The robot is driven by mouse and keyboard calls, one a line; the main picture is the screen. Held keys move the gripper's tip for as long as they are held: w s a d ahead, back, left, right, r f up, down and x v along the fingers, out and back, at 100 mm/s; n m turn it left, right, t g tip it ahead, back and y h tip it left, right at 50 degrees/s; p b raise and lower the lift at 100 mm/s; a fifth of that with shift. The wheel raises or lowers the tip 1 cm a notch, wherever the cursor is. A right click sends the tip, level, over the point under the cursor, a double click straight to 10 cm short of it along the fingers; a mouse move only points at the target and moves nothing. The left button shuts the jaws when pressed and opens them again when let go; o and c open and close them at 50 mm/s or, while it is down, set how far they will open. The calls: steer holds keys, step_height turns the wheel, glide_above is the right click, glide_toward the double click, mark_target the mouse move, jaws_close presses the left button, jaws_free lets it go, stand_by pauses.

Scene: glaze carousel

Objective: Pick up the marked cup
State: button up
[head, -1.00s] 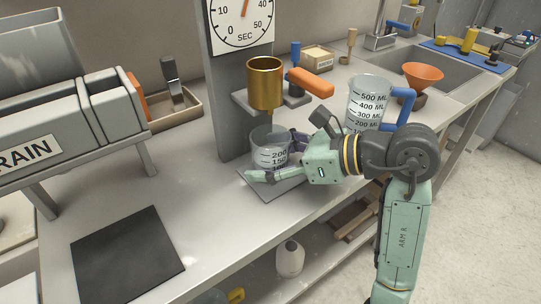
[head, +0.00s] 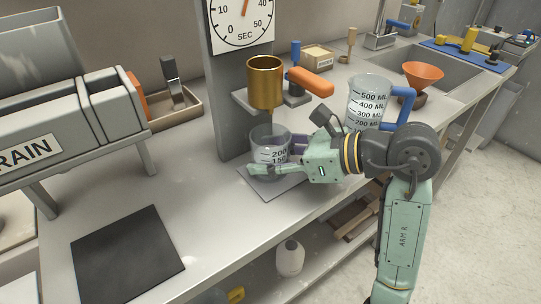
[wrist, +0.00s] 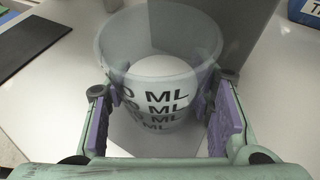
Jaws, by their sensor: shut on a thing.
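The marked cup (head: 270,146) is a clear cup with black measuring marks. It stands upright on a thin grey plate (head: 263,188) under a brass cup-shaped vessel (head: 265,84). My gripper (head: 275,158) reaches in from the right at the cup. In the wrist view, the purple pads of my gripper (wrist: 160,125) are on either side of the cup (wrist: 158,60), shut on its walls. The cup's "ML" lettering faces the wrist camera. The cup's base is partly hidden by a finger in the head view.
A larger measuring jug (head: 367,100) with a blue handle stands close behind my gripper. A grey column with a dial (head: 240,22) rises behind the cup. A black mat (head: 127,255) lies at the front left, with bare counter between.

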steer(key=shift+f+b, duration=0.1)
steer(key=shift+b, duration=0.3)
steer(key=shift+s+d, duration=0.15)
steer(key=shift+s, duration=0.1)
steer(key=s+d+b, duration=0.3)
steer(key=s+d, duration=0.7)
steer(key=s, duration=0.4)
steer(key=shift+w+d+r, duration=0.1)
steer(key=shift+d+r, duration=0.1)
